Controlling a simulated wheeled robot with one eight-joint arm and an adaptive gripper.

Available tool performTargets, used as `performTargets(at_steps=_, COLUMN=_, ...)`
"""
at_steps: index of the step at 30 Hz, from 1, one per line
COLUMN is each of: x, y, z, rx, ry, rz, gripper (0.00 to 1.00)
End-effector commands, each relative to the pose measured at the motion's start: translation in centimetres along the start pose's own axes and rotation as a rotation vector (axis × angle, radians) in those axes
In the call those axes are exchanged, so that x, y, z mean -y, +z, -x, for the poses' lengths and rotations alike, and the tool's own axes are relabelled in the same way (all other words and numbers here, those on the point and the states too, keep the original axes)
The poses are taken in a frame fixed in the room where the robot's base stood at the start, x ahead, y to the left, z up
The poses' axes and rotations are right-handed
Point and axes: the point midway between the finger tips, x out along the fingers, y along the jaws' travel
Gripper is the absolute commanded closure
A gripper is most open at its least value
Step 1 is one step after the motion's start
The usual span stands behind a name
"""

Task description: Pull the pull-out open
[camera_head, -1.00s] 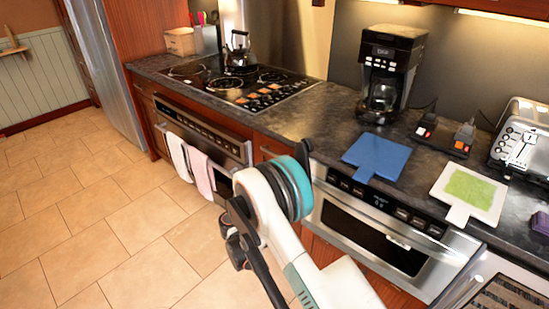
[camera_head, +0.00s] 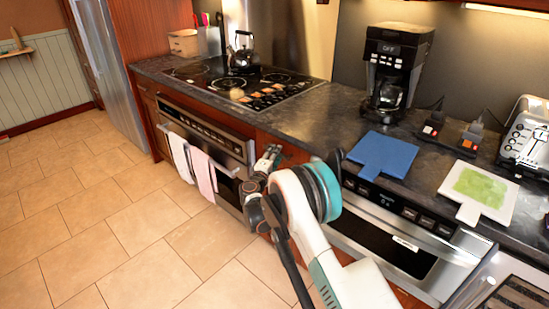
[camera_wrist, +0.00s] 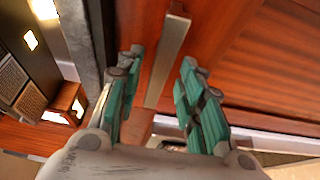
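The pull-out is a narrow reddish wood front (camera_head: 292,150) between the oven and the microwave drawer; my arm hides most of it in the head view. In the wrist view its wood face (camera_wrist: 153,35) carries a straight metal bar handle (camera_wrist: 166,58). My gripper (camera_head: 268,155) is in front of this wood face in the head view. In the wrist view my gripper (camera_wrist: 161,57) is open, with its green-padded fingers on either side of the handle. A gap shows between each finger and the bar. The pull-out looks closed.
The microwave drawer (camera_head: 400,252) is just right of my arm. The oven (camera_head: 215,140), with towels (camera_head: 203,175) on its handle, is to the left. The dark countertop (camera_head: 300,118) overhangs above. The tiled floor (camera_head: 130,225) in front is clear.

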Motion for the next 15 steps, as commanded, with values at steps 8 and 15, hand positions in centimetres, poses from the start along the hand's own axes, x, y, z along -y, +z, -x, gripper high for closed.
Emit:
performTargets(at_steps=8, x=-0.06, y=-0.04, z=-0.20, rx=-0.001, ry=0.000, rz=0.000, gripper=0.65)
performTargets(at_steps=15, x=-0.05, y=-0.04, z=-0.17, rx=-0.001, ry=0.000, rz=0.000, gripper=1.00)
